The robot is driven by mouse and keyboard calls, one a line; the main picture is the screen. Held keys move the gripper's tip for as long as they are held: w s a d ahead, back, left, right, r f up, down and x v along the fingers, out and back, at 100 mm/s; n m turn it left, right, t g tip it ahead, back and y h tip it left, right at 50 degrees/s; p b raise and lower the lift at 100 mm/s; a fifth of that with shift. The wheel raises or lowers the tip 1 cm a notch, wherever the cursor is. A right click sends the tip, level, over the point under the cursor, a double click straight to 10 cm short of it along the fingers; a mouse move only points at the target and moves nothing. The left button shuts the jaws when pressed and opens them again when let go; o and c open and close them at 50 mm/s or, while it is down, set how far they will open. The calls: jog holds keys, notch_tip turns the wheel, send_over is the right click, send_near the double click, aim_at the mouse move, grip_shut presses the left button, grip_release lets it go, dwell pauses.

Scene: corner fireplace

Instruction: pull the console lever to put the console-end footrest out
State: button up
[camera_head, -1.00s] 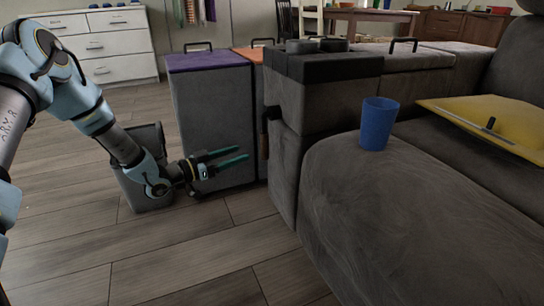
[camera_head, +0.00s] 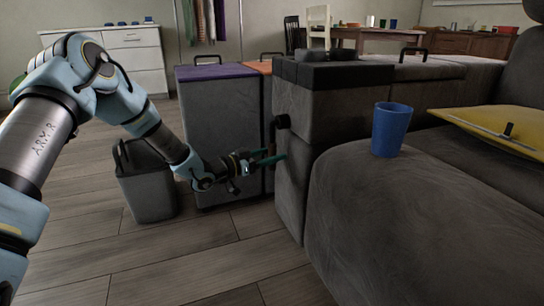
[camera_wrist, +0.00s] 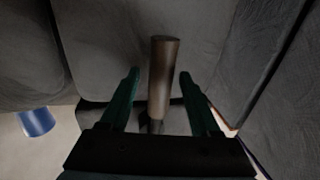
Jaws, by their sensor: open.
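The console (camera_head: 335,105) is a grey upholstered block with a dark top, at the end of the grey sofa. A black round pivot (camera_head: 282,121) sticks out of its side. The lever (camera_wrist: 163,65) is a brown handle, seen in the wrist view between my two green fingers. My gripper (camera_head: 272,155) is open at the console's side, below the pivot; it also shows in the wrist view (camera_wrist: 159,78). The fingers stand either side of the lever, with a gap visible at each side. In the head view the gripper largely hides the lever. The seat section (camera_head: 400,220) beside the console shows no extended footrest.
A blue cup (camera_head: 391,129) stands on the seat section, and a yellow cushion (camera_head: 500,125) lies behind it. A grey bin (camera_head: 147,180) stands behind my arm. A purple-topped grey box (camera_head: 222,125) stands close behind the gripper. The front floor is clear.

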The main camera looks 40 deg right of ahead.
grip_shut()
dwell(0.3)
dwell(1.0)
